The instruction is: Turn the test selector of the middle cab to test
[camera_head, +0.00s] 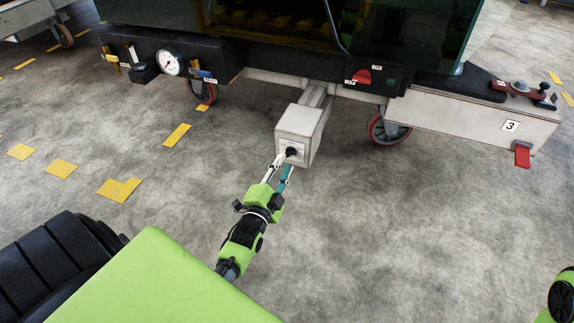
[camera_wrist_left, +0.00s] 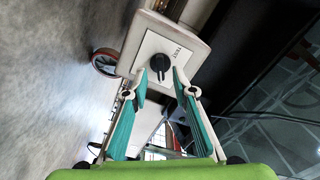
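The test selector is a black knob (camera_head: 291,152) on the front plate of a pale box (camera_head: 301,121) below the dark cab body. In the left wrist view the knob (camera_wrist_left: 159,66) sits on a white plate (camera_wrist_left: 152,45) with TEST printed to its right. My left gripper (camera_head: 285,163) is in front of the box and faces the knob. Its teal fingers (camera_wrist_left: 159,78) are open, with one tip on each side of the knob. I cannot tell whether they touch it. The right gripper is not in view.
A dial gauge (camera_head: 170,62) and small valves are on the cab at left. A red knob (camera_head: 361,77) is right of the box. A pale beam marked 3 (camera_head: 471,117) carries a red tab (camera_head: 522,155). Wheels (camera_head: 387,131) stand below. The floor in front is clear.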

